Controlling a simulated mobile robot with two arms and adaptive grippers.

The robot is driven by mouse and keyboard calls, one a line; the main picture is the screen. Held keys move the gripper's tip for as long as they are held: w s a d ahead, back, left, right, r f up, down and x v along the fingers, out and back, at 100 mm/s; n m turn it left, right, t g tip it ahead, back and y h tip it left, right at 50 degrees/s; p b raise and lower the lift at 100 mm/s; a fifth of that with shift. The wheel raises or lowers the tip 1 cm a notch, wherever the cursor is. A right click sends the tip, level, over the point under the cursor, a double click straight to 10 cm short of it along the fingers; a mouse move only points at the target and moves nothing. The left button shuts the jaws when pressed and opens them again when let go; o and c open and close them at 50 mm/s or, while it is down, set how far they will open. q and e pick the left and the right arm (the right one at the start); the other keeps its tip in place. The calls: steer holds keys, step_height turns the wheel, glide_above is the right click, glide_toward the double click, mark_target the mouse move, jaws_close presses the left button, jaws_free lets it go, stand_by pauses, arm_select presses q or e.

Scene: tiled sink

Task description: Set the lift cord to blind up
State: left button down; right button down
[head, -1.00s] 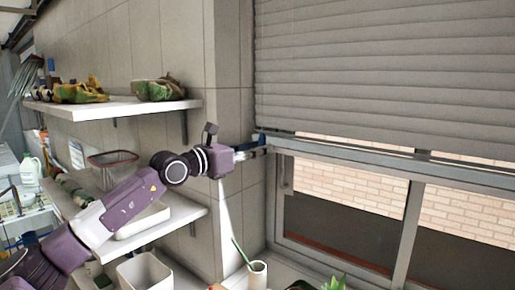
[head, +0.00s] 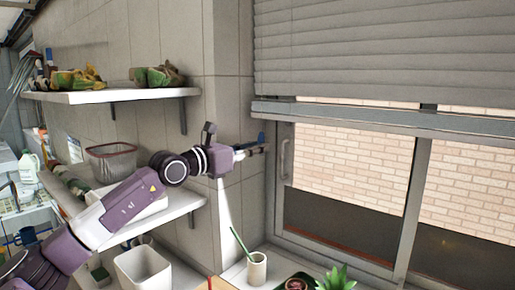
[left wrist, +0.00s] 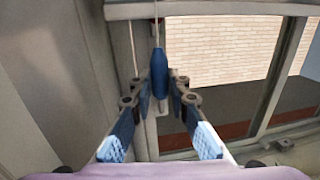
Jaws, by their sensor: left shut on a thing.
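The grey slatted blind (head: 390,55) hangs over the upper part of the window, with a grey bottom rail (head: 345,118) a little below its slats. A blue cord handle (left wrist: 159,70) hangs upright on a thin cord at the left side of the window. My left gripper (head: 254,149) reaches the cord by the wall corner and is shut on the handle. In the left wrist view its blue-padded fingers (left wrist: 160,92) stand on both sides of the handle. A second thin cord (left wrist: 132,45) hangs to its left. My right gripper is out of view.
Wall shelves (head: 110,95) stand to the left, near my left arm, with a wire basket (head: 112,160) and a white bin (head: 143,270). A cup (head: 257,268) and a potted plant (head: 335,280) stand below the window.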

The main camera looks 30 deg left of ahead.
arm_select(q)
step_height(320, 180, down, 12)
steer(key=b, duration=1)
steer(key=shift+f, duration=0.25)
steer(key=c, duration=2.1)
jaws_free()
steer(key=shift+r, duration=0.1)
steer(key=shift+o, duration=1.4)
steer(key=shift+r, duration=0.15)
steer(key=shift+s, duration=0.1)
steer(key=v, duration=1.2)
